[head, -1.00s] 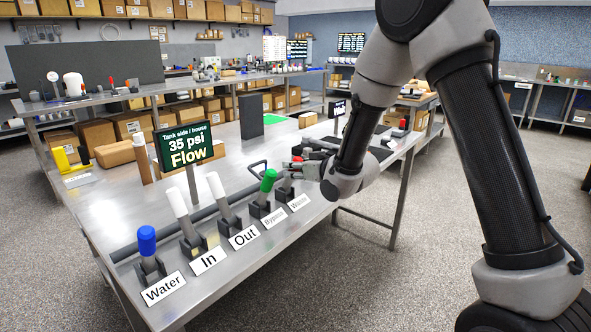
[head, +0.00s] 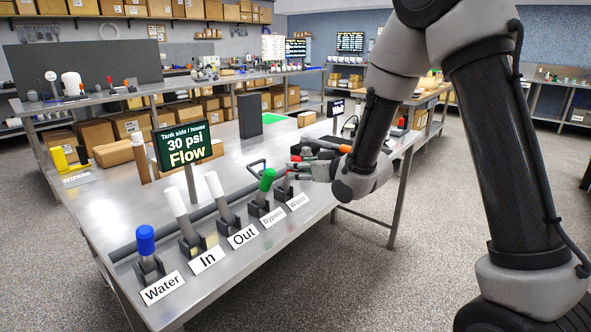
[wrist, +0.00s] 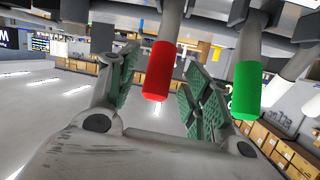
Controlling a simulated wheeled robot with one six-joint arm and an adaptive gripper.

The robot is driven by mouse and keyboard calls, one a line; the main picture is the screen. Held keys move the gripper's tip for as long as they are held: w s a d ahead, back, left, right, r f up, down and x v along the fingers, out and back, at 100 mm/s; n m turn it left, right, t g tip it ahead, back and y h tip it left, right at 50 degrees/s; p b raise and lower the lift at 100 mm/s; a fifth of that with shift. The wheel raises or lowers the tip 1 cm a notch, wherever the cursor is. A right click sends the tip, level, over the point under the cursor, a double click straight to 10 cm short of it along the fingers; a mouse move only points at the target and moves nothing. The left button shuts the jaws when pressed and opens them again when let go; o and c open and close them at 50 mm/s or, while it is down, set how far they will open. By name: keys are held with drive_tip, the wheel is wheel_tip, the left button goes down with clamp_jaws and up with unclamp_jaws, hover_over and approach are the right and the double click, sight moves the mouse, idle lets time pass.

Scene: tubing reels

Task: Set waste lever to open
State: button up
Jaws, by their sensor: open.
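The waste lever (head: 286,183) stands at the far end of the lever row, behind its "Waste" label (head: 299,202). Its red grip (wrist: 160,71) shows in the wrist view between my gripper's (wrist: 160,98) two spread fingers, with gaps around it. My gripper (head: 304,169) is open at the lever in the head view, where its fingers partly hide the lever's top. The green bypass lever (head: 265,187) stands beside it; its green grip (wrist: 249,89) is just outside the right finger in the wrist view.
The "Out" (head: 221,197), "In" (head: 183,216) and blue-topped "Water" (head: 147,245) levers continue the row toward the near end. A sign (head: 184,146) reads 30 psi, Flow. A black pipe runs behind the levers.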

drive_tip(key=v, duration=0.4)
drive_tip(key=s+d+f+g+h, duration=0.4)
drive_tip(key=d+f, duration=0.2)
drive_tip(key=f, duration=0.4)
drive_tip(key=s+d+r+m+g+h, duration=0.1)
drive_tip(key=s+d+g+h, duration=0.2)
drive_tip(key=s+d, duration=0.4)
drive_tip(key=s+d+r+m, duration=0.1)
drive_tip(key=s+d+r, duration=0.3)
drive_tip(key=s+r, duration=0.2)
drive_tip(key=s+d+r+m+h, duration=0.1)
drive_tip(key=s+d+r, duration=0.3)
drive_tip(key=s, duration=0.5)
drive_tip(key=s+d+r+m, duration=0.3)
drive_tip(key=s+r, duration=0.4)
drive_tip(key=r, duration=0.1)
drive_tip(key=shift+s+d+r+h, duration=0.2)
drive_tip(key=shift+d+r+h, duration=0.1)
drive_tip(key=shift+d, duration=0.1)
